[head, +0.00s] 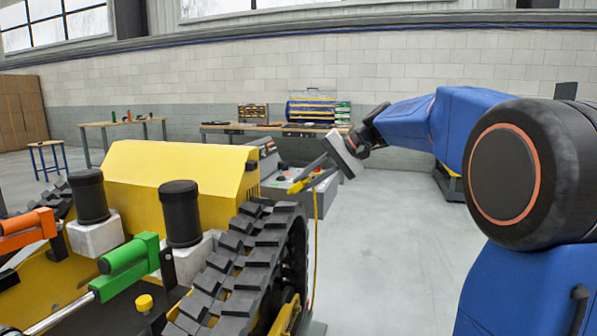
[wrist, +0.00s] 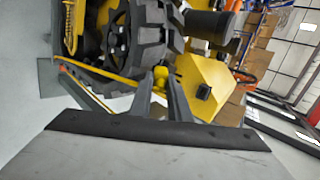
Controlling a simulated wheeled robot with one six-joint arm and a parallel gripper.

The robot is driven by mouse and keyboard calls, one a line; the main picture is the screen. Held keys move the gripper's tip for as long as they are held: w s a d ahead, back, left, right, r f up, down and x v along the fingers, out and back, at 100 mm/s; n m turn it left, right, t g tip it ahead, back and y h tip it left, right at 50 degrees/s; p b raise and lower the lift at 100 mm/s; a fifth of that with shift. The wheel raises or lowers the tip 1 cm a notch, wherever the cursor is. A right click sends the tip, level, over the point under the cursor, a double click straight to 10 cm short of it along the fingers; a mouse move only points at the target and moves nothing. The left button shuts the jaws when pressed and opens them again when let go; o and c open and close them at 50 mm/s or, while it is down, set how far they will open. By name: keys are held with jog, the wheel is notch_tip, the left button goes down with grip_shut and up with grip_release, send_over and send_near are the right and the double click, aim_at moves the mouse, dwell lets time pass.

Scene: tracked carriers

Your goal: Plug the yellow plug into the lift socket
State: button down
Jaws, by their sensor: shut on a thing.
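My gripper (head: 298,184) is shut on the yellow plug (head: 294,188), held in the air beyond the near track. In the wrist view the plug (wrist: 160,77) shows between the tips of my gripper (wrist: 160,84), partly hidden by the fingers. A yellow cable (head: 315,225) hangs from near the gripper toward the floor. A dark square fitting (wrist: 203,91) is on the yellow housing (wrist: 215,72) in the wrist view, apart from the plug. I cannot tell whether it is the lift socket; no socket is clearly marked in the head view.
The yellow tracked carrier (head: 175,165) fills the left, with a black track (head: 245,265) and green (head: 130,255) and orange (head: 28,230) handles. A grey console (head: 272,165) stands behind it. A workbench (head: 275,128) lines the wall. Clear floor (head: 385,215) lies right of the carrier.

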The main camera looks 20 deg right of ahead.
jog(key=w+a+t+y, duration=0.1)
jog(key=y, duration=0.1)
jog(key=w+a+y, duration=0.1)
jog(key=y, duration=0.1)
jog(key=shift+a+r+t, duration=0.2)
jog(key=shift+r+t, duration=0.15)
jog(key=shift+t, duration=0.05)
jog(key=shift+w+d+r+m+t+y, duration=0.1)
jog(key=shift+w+r+m+t+y, duration=0.2)
jog(key=shift+w+t+y, duration=0.55)
jog(key=shift+w+d+r+m+t, duration=0.1)
jog(key=shift+w+d+m+t, duration=0.2)
jog(key=shift+t, duration=0.35)
jog(key=shift+w+d+r+m+t, duration=0.15)
jog(key=shift+d+m+t, duration=0.2)
jog(key=shift+t, duration=0.25)
jog(key=shift+x, duration=2.85)
jog(key=shift+x, duration=1.4)
jog(key=shift+d+f, duration=0.1)
jog(key=shift+d, duration=0.05)
jog(key=shift+v, duration=0.9)
